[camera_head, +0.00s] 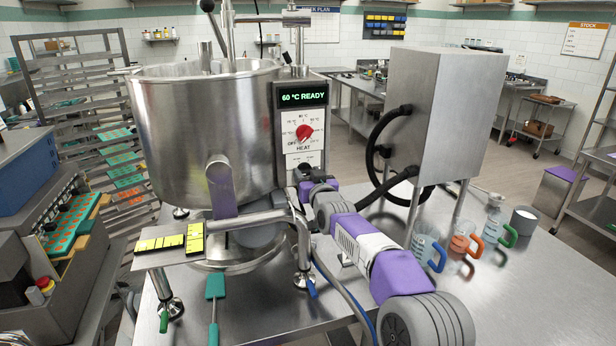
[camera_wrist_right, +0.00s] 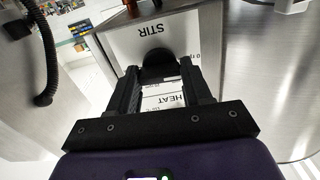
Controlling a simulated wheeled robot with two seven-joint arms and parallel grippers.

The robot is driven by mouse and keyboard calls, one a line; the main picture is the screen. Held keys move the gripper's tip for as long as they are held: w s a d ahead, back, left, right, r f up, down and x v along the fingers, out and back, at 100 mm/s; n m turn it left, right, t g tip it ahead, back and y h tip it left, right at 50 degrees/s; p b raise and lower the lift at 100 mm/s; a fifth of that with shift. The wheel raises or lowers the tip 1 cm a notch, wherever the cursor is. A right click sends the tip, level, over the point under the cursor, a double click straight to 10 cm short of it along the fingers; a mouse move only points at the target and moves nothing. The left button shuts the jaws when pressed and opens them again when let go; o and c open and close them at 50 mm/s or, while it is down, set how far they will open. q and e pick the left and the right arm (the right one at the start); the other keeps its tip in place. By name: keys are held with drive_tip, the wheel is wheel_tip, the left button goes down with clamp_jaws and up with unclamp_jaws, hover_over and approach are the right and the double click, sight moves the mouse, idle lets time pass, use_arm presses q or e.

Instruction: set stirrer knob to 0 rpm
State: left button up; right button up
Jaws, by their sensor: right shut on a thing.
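The black stirrer knob (camera_wrist_right: 158,62) sits on the white STIR plate (camera_wrist_right: 150,38) in the right wrist view, upside down there. My right gripper (camera_wrist_right: 160,78) has its two black fingers on either side of the knob and is shut on it. In the head view my right gripper (camera_head: 306,174) is at the lower part of the control box (camera_head: 283,128), below the red HEAT knob (camera_head: 304,132). The display (camera_head: 303,97) reads 60 °C READY. The stirrer knob's pointer and most of its scale are hidden. My left gripper is not in view.
The large steel kettle (camera_head: 205,130) stands directly left of the control box. A steel cabinet (camera_head: 440,110) with black hoses (camera_head: 376,140) stands to the right. Several jugs, including a blue-handled one (camera_head: 428,248), are on the steel table. A teal spatula (camera_head: 214,290) lies at the front.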

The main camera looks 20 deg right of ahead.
drive_tip(key=shift+n, duration=0.4)
drive_tip(key=o, duration=1.1)
drive_tip(key=shift+c, duration=0.2)
drive_tip(key=s, duration=0.7)
drive_tip(key=shift+s+d+b, duration=0.15)
drive_tip(key=shift+s+b, duration=0.15)
drive_tip(key=shift+b, duration=0.1)
